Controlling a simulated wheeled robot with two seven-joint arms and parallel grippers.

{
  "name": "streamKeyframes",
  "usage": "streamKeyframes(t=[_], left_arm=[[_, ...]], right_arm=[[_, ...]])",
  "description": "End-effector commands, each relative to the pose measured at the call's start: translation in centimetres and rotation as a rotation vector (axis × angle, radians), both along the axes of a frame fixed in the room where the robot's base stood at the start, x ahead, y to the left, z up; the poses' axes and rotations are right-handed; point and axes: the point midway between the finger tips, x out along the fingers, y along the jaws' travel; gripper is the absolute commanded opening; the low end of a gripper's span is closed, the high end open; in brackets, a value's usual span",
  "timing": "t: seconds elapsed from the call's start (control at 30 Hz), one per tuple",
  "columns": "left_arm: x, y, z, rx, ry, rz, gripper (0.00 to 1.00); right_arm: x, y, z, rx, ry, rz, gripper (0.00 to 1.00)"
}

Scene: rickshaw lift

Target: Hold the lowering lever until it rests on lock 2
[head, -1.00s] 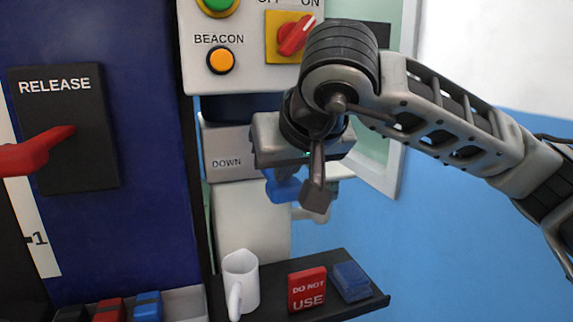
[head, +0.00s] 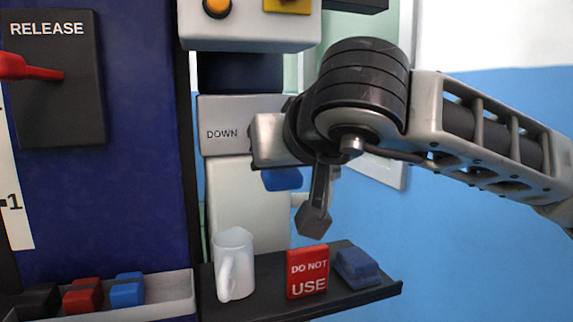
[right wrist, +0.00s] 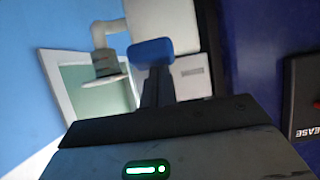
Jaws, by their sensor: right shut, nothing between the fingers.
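The lowering lever's blue knob (head: 283,179) shows beside and below the grey DOWN panel (head: 222,134), partly covered by my right gripper. The right wrist view shows a blue knob (right wrist: 151,52) just past the tips of my right gripper (right wrist: 156,75), whose dark fingers are together with nothing between them. It looks close to the knob or against it; contact cannot be told. Lock 2 cannot be made out. My left gripper is not in view.
A shelf (head: 345,296) below holds a white mug (head: 235,263), a red DO NOT USE block (head: 307,272) and a blue block (head: 355,266). A red lever (head: 40,70) sits on the RELEASE plate (head: 62,115) at left. A tray (head: 165,308) holds coloured blocks.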

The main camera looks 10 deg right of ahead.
Motion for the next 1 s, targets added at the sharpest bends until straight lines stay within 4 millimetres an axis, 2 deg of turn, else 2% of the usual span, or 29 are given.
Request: streamKeyframes(t=[0.7, 1.0], left_arm=[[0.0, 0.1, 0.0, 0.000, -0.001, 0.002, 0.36], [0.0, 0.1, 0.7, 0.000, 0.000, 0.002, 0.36]], right_arm=[[0.1, -0.1, -0.2, -0.003, 0.007, -0.005, 0.00], [0.1, -0.1, 1.0, -0.002, 0.005, -0.005, 0.00]])
